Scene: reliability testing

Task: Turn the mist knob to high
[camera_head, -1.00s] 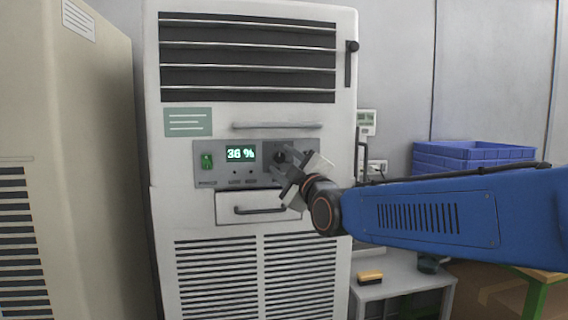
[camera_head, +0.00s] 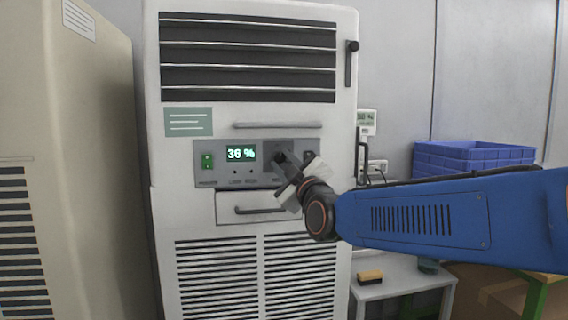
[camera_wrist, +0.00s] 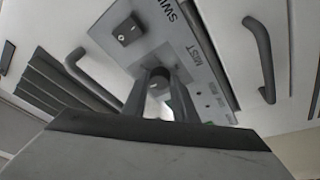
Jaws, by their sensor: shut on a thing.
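The tall white humidifier cabinet (camera_head: 250,118) stands in the middle of the head view, with a grey control panel (camera_head: 217,176) across its front. The mist knob (camera_wrist: 158,78) is dark and round, beside the printed word MIST in the wrist view. In the head view it is largely hidden by my gripper (camera_head: 283,164). In the wrist view my gripper (camera_wrist: 159,92) has one finger on each side of the knob and is shut on it. The knob's pointer and setting cannot be made out. A lit green display (camera_head: 240,154) appears to read 36 %.
A green switch (camera_head: 207,161) is left of the display. A black rocker switch (camera_wrist: 129,32) is near the knob in the wrist view. A drawer handle (camera_head: 262,210) sticks out below the panel. A beige cabinet (camera_head: 85,180) stands left; blue crates (camera_head: 470,155) are right.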

